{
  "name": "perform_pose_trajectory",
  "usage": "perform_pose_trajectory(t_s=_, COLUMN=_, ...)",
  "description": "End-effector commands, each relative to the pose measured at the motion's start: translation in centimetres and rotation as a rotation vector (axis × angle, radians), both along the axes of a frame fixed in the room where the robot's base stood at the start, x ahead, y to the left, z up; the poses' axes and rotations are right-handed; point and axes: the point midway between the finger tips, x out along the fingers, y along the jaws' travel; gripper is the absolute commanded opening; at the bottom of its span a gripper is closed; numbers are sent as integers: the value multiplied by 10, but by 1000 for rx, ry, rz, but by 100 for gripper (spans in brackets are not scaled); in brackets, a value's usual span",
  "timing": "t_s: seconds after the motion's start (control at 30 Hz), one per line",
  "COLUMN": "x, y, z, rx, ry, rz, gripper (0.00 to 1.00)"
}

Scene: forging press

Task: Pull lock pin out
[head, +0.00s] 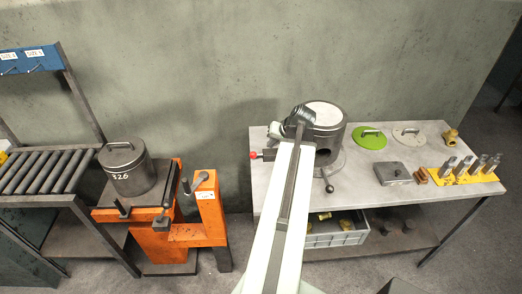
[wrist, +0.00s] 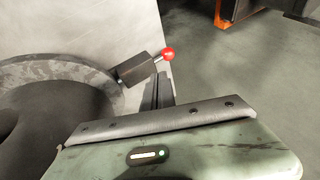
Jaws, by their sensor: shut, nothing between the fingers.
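The lock pin shows as a red ball knob (wrist: 168,54) on a short stem out of a dark block (wrist: 133,68) in the wrist view. The block sits on the rim of a round grey fixture. In the head view the red knob (head: 253,155) points left from the fixture's left side, near the table's left end. My gripper (wrist: 162,88) shows as narrow dark fingers just below the knob in the wrist view. It is shut and empty; I cannot tell whether it touches the pin. In the head view my arm covers part of the fixture.
The grey table (head: 375,172) holds a green lid (head: 370,138), a grey lid (head: 408,136), a dark block with a handle (head: 392,173) and a yellow rack (head: 465,177). An orange stand with a dark canister (head: 128,170) is at left, with a floor gap between.

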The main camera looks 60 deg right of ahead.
Motion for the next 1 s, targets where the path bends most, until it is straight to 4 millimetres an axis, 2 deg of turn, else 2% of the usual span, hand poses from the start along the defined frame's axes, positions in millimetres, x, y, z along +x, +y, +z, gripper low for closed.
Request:
perform_pose_trajectory(t_s=0.37, x=4, y=0, z=-6, rx=0, ry=1, rz=3, gripper=0)
perform_pose_trajectory(t_s=0.57, x=18, y=-4, z=-31, rx=0, ry=1, rz=4, gripper=0)
perform_pose_trajectory(t_s=0.8, x=44, y=-10, z=-73, rx=1, ry=0, rz=5, gripper=0)
perform_pose_trajectory(t_s=1.0, x=56, y=-13, z=-86, rx=0, ry=1, rz=5, gripper=0)
